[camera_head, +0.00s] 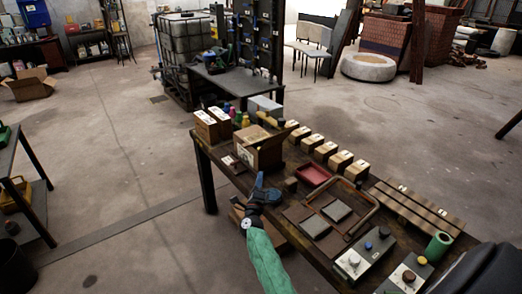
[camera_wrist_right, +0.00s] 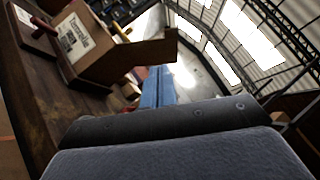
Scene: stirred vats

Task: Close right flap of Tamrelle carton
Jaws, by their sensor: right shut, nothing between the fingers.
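The Tamrelle carton (camera_head: 256,155) is an open brown cardboard box on the dark workbench. One flap (camera_head: 279,137) stands out from its right side, slanting upward. In the right wrist view the carton (camera_wrist_right: 92,22) shows a white printed label, and the flap (camera_wrist_right: 145,52) stretches out to the right, not folded over the top. My right gripper (camera_head: 261,181), with blue fingers, is shut and empty just in front of the carton. In the wrist view its fingertips (camera_wrist_right: 158,78) overlap the flap's lower right end; I cannot tell if they touch. My left gripper is not in view.
The workbench (camera_head: 227,172) also holds small boxes (camera_head: 340,161) in a row, a red tray (camera_head: 313,174), a curved brown frame (camera_head: 372,218), grey control boxes (camera_head: 362,257) and a green cylinder (camera_head: 439,246). Open floor lies left of the bench.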

